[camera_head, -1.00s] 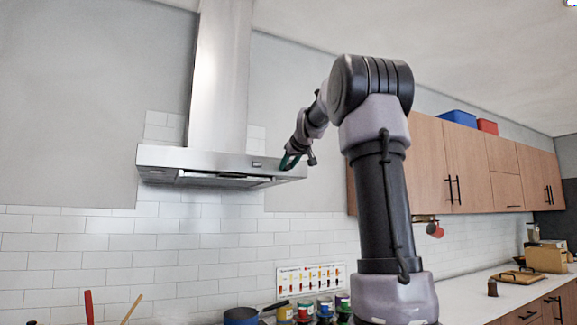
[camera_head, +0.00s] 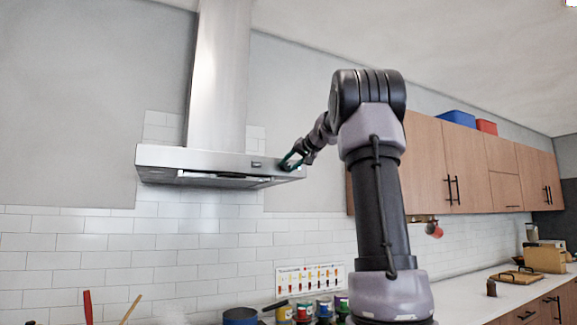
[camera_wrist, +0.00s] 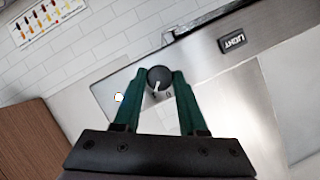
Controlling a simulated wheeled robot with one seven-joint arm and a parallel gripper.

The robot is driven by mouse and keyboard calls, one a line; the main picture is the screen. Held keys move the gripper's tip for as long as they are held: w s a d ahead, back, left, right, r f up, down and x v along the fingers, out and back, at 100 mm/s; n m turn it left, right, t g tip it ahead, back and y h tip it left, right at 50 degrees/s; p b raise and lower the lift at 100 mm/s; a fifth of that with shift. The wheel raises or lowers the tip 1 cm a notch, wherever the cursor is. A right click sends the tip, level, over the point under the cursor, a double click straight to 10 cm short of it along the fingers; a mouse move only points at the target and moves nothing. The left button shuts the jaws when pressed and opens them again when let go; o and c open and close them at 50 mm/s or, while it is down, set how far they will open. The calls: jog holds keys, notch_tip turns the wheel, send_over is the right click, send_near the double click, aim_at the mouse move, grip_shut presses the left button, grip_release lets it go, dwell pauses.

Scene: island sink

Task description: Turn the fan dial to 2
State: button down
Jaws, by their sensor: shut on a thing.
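The fan dial (camera_wrist: 160,77) is a small round black knob on the steel front of the range hood (camera_head: 210,161). Its white pointer line faces down toward my wrist in the wrist view, near small markings partly visible below it. My gripper (camera_wrist: 159,75) has its two green fingers on either side of the dial and is shut on it. In the head view my gripper (camera_head: 290,163) is at the right end of the hood front, and the dial is too small to make out there.
A black LIGHT button (camera_wrist: 232,40) and a small lit lamp (camera_wrist: 118,97) are on the same panel. Wooden wall cabinets (camera_head: 470,165) hang to the right of my arm. Pots and jars stand on the counter below.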

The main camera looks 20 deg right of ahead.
jog(key=m+y, duration=0.2)
jog(key=m, duration=0.1)
jog(key=shift+d+f+t, duration=0.15)
jog(key=shift+t, duration=0.15)
jog(key=m+t+y, duration=0.1)
jog(key=m, duration=0.2)
jog(key=shift+f, duration=0.1)
jog(key=shift+m+y, duration=0.3)
jog(key=shift+m, duration=0.1)
jog(key=shift+c, duration=2.3)
grip_release()
jog(key=v, duration=1.1)
